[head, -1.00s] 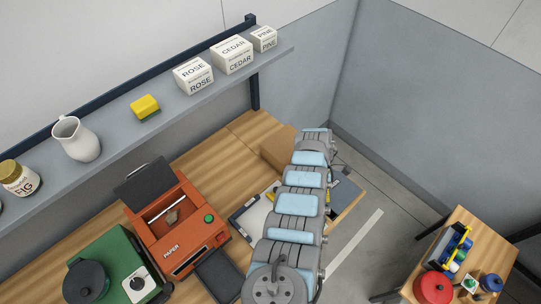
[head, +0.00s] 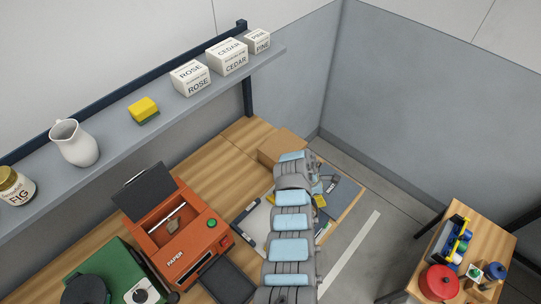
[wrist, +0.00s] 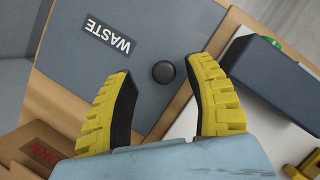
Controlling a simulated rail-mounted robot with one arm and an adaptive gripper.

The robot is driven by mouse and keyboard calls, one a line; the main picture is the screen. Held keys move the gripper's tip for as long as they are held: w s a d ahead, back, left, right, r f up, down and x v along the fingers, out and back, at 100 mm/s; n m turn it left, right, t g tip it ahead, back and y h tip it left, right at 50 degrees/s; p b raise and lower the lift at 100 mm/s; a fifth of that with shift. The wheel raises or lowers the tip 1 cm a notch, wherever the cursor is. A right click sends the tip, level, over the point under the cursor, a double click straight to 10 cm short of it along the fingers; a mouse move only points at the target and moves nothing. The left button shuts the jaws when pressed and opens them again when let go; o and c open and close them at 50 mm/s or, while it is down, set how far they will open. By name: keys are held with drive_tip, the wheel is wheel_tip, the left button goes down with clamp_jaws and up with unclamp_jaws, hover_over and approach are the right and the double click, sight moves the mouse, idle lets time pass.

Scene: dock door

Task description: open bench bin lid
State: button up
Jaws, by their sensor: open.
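The bench bin lid is a flat blue-grey panel (wrist: 160,30) with a white-on-dark WASTE label (wrist: 108,36) and a round black knob (wrist: 163,72). It lies shut, flush in the wooden bench. In the head view the lid (head: 345,192) shows at the bench's right end, partly hidden by my arm. My gripper (wrist: 161,68) is open above the lid, its two yellow-and-black fingers on either side of the knob in the wrist view. I see no contact with the knob, and its height above it is hard to tell.
A cardboard box (head: 284,146) stands behind the lid. A dark blue-grey block (wrist: 268,88) lies on a white surface beside my right finger. An orange PAPER machine (head: 180,230) is to the left. A shelf (head: 105,150) runs above the bench.

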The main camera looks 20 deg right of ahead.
drive_tip(key=shift+a+r, duration=0.4)
drive_tip(key=shift+r, duration=0.05)
drive_tip(key=p+v, duration=0.1)
drive_tip(key=v, duration=1.4)
drive_tip(key=w+a+f+t, duration=0.1)
drive_tip(key=w+a+t, duration=0.1)
drive_tip(key=w+t, duration=0.1)
drive_tip(key=w+a+t+h+p, duration=0.1)
drive_tip(key=w+t, duration=0.1)
drive_tip(key=w, duration=0.4)
drive_tip(key=w+a+f+t+p, duration=0.1)
drive_tip(key=w+a+t, duration=0.1)
drive_tip(key=w, duration=0.3)
drive_tip(key=shift+a+f+m+t, duration=0.3)
drive_tip(key=shift+f+t, duration=0.1)
drive_tip(key=shift+t, duration=0.4)
drive_tip(key=shift+s+d, duration=0.1)
